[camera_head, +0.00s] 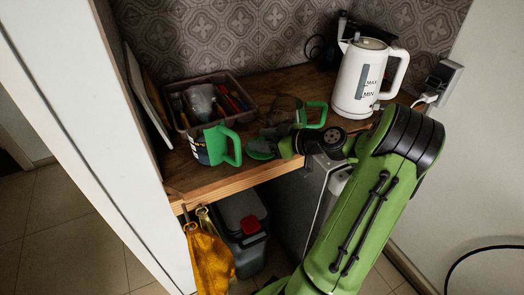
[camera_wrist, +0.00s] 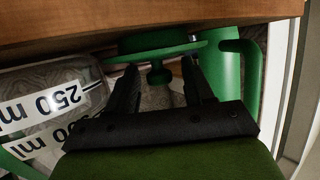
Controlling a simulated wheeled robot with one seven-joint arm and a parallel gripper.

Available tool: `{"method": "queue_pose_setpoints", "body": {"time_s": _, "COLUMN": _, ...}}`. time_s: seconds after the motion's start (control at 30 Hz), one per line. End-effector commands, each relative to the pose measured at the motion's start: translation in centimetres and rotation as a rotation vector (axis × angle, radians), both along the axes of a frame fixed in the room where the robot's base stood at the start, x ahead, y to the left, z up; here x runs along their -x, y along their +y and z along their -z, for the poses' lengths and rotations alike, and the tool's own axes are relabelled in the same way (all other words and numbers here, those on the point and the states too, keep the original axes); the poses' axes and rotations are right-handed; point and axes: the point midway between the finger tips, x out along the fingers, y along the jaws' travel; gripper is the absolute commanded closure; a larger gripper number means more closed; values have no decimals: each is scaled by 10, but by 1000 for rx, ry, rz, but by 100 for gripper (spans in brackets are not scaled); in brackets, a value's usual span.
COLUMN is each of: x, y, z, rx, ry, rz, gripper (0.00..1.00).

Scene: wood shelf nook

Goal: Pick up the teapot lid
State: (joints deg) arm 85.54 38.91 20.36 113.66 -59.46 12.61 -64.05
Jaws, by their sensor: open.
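The green teapot lid (camera_wrist: 150,48) is a round disc with a small knob (camera_wrist: 158,75), seen in the wrist view just past my fingertips. In the head view the lid (camera_head: 261,150) is near the shelf's front edge, partly hidden by my gripper (camera_head: 284,147). My gripper (camera_wrist: 160,75) is open, with one black finger on each side of the knob. I see no clear contact between the fingers and the knob. A clear pot with a green handle (camera_head: 317,115) stands behind the lid in the head view.
A mug with a green handle (camera_head: 207,146) stands close left of the lid. A bin of small items (camera_head: 238,83) and a white kettle (camera_head: 360,78) are farther back on the wooden shelf (camera_head: 190,181). A yellow cloth (camera_head: 208,257) hangs below the edge.

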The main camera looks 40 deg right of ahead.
Motion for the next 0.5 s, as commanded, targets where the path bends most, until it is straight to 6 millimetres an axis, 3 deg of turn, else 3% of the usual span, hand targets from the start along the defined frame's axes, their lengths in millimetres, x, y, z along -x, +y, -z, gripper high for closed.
{"method": "queue_pose_setpoints", "body": {"time_s": 0.23, "x": -5, "y": 1, "z": 1, "rx": 0, "ry": 0, "rz": 2, "gripper": 48}}
{"method": "queue_pose_setpoints", "body": {"time_s": 0.5, "x": -4, "y": 1, "z": 1, "rx": -1, "ry": 0, "rz": 1, "gripper": 88}}
